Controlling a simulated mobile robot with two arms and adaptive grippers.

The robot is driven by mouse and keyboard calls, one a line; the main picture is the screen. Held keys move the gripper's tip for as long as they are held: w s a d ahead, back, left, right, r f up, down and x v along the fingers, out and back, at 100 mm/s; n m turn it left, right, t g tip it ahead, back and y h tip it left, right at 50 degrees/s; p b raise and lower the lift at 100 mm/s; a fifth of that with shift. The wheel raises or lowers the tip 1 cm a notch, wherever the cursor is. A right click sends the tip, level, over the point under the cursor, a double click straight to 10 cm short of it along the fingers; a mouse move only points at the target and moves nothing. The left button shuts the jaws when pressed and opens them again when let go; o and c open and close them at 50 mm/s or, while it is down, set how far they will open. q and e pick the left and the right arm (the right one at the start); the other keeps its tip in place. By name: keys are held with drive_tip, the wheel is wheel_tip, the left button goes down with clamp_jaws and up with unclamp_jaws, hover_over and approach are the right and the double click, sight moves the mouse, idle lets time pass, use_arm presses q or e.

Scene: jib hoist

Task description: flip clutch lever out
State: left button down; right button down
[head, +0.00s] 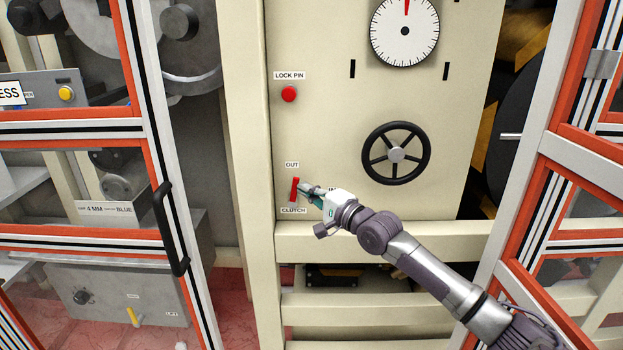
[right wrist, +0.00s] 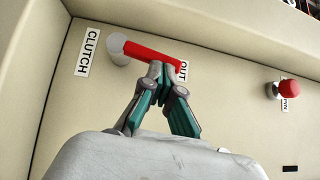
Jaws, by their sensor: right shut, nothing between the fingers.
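The clutch lever (head: 294,189) is a short red bar on the cream panel, between the "OUT" label above and the "CLUTCH" label below. It stands nearly upright, its free end towards "OUT". In the right wrist view the red lever (right wrist: 145,50) runs from a grey pivot near "CLUTCH" to the "OUT" label, which it and my fingers partly cover. My right gripper (head: 305,187) is shut and empty, its fingertips (right wrist: 160,70) right beside the lever's free half. I cannot tell whether they touch it. My left gripper is not in view.
A red lock pin knob (head: 289,94) sits above the lever. A black handwheel (head: 396,153) and a white dial (head: 404,31) are to the right. Orange-and-white framed doors (head: 160,170) stand on both sides. The panel around the lever is flat and clear.

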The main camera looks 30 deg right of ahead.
drive_tip(key=shift+w+a+r+n+g+p, duration=0.25)
drive_tip(key=shift+n+g+p, duration=0.15)
drive_tip(key=shift+p, duration=0.55)
drive_tip(key=shift+f, duration=0.1)
wheel_tip(320, 180, up, 10)
idle(0.7)
